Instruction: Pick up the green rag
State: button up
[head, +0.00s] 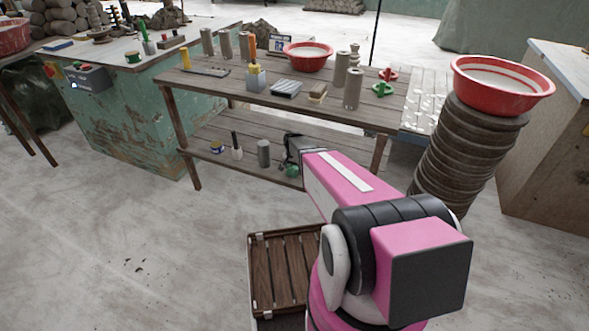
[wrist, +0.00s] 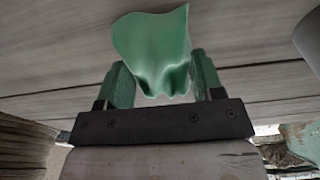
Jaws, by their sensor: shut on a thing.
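The green rag (wrist: 155,45) shows in the wrist view, bunched between the two green fingers of my gripper (wrist: 160,78). The gripper is shut on the rag, whose upper part fans out beyond the fingertips against grey wooden boards. In the head view my gripper (head: 290,160) is at the lower shelf (head: 215,131) of the wooden table, under the tabletop. A small green patch shows there, but I cannot tell rag from fingers. My pink arm hides part of the shelf.
A grey cylinder (head: 263,153), a white bottle (head: 237,153) and a small jar (head: 217,146) stand on the lower shelf, left of my gripper. The tabletop (head: 225,88) above is crowded. A stack of round slabs (head: 462,150) stands at right. The floor at left is clear.

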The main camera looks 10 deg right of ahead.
aim_at(294, 167)
jog(key=shift+r, duration=0.45)
jog(key=r, duration=0.1)
jog(key=s+r, duration=0.1)
jog(key=r, duration=0.1)
jog(key=shift+s+a+r, duration=0.1)
jog(key=shift+a, duration=0.1)
jog(key=s+a+r, duration=0.4)
jog(key=s+r, duration=0.2)
jog(key=s, duration=0.3)
jog(key=shift+s+a, duration=0.25)
jog(key=shift+r, duration=0.1)
